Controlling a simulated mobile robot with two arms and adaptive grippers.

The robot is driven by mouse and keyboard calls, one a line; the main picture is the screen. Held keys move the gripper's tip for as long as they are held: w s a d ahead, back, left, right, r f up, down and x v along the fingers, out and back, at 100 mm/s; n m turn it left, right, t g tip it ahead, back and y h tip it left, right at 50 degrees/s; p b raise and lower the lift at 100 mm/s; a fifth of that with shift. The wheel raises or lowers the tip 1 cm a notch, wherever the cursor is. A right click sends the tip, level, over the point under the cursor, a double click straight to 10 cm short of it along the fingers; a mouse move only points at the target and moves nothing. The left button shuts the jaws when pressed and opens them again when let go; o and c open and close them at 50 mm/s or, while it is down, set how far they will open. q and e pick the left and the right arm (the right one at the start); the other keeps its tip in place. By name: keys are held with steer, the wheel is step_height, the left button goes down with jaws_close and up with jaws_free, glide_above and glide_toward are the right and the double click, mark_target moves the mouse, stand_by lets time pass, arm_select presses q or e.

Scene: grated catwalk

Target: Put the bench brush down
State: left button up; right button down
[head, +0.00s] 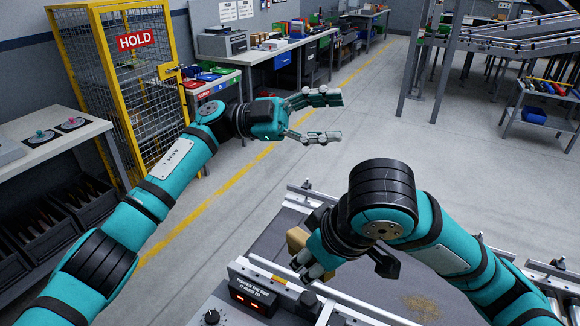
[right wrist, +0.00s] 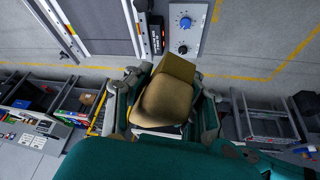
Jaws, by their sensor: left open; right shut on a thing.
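The bench brush appears as a tan, wood-coloured block (head: 297,238) in the head view, partly hidden by my right gripper (head: 310,268). In the right wrist view the tan brush (right wrist: 165,98) fills the space between the fingers of the right gripper (right wrist: 168,78), which is shut on it. I cannot make out bristles. The brush is held over the grey work surface (head: 285,245) with metal rails; I cannot tell whether it touches. My left gripper (head: 338,116) is open and empty, out over the floor beyond this surface.
A control box (head: 260,297) with a lit display and a knob stands at the near edge of the surface. A brown dusty patch (head: 422,306) lies on its right part. A yellow cage (head: 130,80) and benches stand left and behind. The middle floor is clear.

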arm_select(q)
steer(key=s+d+f+m+g+y, duration=0.1)
steer(key=s+d+m+y, duration=0.1)
steer(key=s+y, duration=0.3)
steer(key=n+t+y, duration=0.2)
steer(key=t+y, duration=0.1)
steer(key=y, duration=0.9)
glide_toward(300, 228)
steer(key=x, duration=1.1)
steer(key=shift+s+f, duration=0.2)
steer(key=shift+f, duration=0.1)
steer(key=shift+c, duration=0.3)
steer(key=c, duration=1)
steer(key=o, duration=1.1)
steer(key=shift+c, duration=0.2)
